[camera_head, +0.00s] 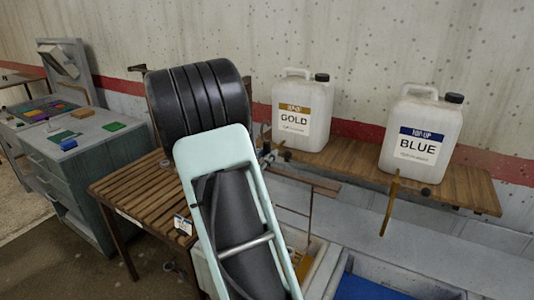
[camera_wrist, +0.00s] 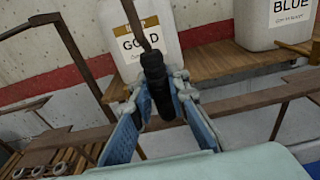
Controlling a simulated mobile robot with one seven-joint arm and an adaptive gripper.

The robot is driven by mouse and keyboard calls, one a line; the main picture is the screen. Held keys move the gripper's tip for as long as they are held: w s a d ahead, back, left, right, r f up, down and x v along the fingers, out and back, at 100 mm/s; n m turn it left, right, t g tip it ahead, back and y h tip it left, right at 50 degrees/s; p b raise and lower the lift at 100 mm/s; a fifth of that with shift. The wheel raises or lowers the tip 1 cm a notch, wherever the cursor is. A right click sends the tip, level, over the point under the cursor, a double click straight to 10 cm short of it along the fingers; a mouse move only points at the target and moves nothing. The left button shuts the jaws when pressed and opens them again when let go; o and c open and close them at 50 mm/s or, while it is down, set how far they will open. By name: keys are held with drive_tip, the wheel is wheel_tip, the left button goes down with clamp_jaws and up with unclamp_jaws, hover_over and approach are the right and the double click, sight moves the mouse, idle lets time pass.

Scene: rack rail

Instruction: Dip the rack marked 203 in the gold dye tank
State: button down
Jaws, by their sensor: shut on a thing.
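My gripper (camera_wrist: 163,98) is shut on a dark handle (camera_wrist: 154,78) in the wrist view, with blue-padded fingers on either side. A brown bar frame (camera_wrist: 255,100), which looks like the held rack, reaches out from there; it also shows in the head view (camera_head: 309,215), above the tanks. No number on it is readable. The gold tank (camera_head: 323,262) is pale-walled with yellowish contents, partly hidden by my arm. A jug labelled GOLD (camera_head: 292,120) stands on the shelf behind. In the head view my arm hides most of the gripper.
The blue tank (camera_head: 405,277) lies to the right, cut by the frame edge. A BLUE jug (camera_head: 418,140) stands on the wooden shelf (camera_head: 350,158). A brass-coloured bar (camera_head: 390,205) hangs at the shelf front. A slatted table (camera_head: 140,188) and grey cabinet (camera_head: 85,150) are left.

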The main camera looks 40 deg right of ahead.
wheel_tip(320, 180, down, 18)
drive_tip(key=b, duration=1.6)
idle(5.6)
